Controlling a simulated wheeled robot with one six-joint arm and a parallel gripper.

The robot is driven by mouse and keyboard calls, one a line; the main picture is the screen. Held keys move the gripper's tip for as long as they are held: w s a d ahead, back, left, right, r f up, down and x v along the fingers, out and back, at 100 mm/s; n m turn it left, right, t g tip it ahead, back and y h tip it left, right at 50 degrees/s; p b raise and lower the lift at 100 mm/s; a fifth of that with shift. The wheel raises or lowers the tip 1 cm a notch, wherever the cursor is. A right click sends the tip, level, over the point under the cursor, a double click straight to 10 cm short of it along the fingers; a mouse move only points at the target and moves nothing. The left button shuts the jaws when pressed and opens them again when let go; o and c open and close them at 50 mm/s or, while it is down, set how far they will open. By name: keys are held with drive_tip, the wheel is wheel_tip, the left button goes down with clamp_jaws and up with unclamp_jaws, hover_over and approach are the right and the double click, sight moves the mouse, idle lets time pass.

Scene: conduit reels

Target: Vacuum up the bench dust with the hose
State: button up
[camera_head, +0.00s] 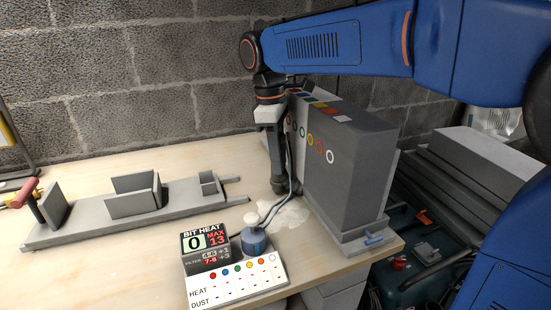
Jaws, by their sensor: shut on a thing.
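My gripper (273,152) points down over the bench, at the left side of a tall grey box. It is shut on the dark hose (282,187), whose lower end is close to the bench top; I cannot tell if it touches. A pale dust patch (293,214) lies on the bench just in front of the hose end. The gripper's fingertips are partly hidden by the dark hose parts. Thin dark lines run from near the hose down towards a small blue pot (253,241) with a white knob.
The tall grey box (345,165) with coloured rings stands right of my gripper. A "BIT HEAT" display (206,246) reads 0, MAX 13. A white HEAT/DUST card (238,287) lies in front. A grey clamp fixture (135,212) occupies the left bench (100,275).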

sight(283, 145)
drive_tip(key=shift+w+d+r, duration=0.1)
drive_tip(key=shift+d+r, duration=0.05)
drive_tip(key=shift+d, duration=0.15)
drive_tip(key=shift+r, duration=2.7)
drive_tip(key=shift+d+r, duration=0.3)
drive_tip(key=shift+r, duration=0.05)
drive_tip(key=shift+a+f, duration=0.15)
drive_tip(key=shift+a, duration=0.05)
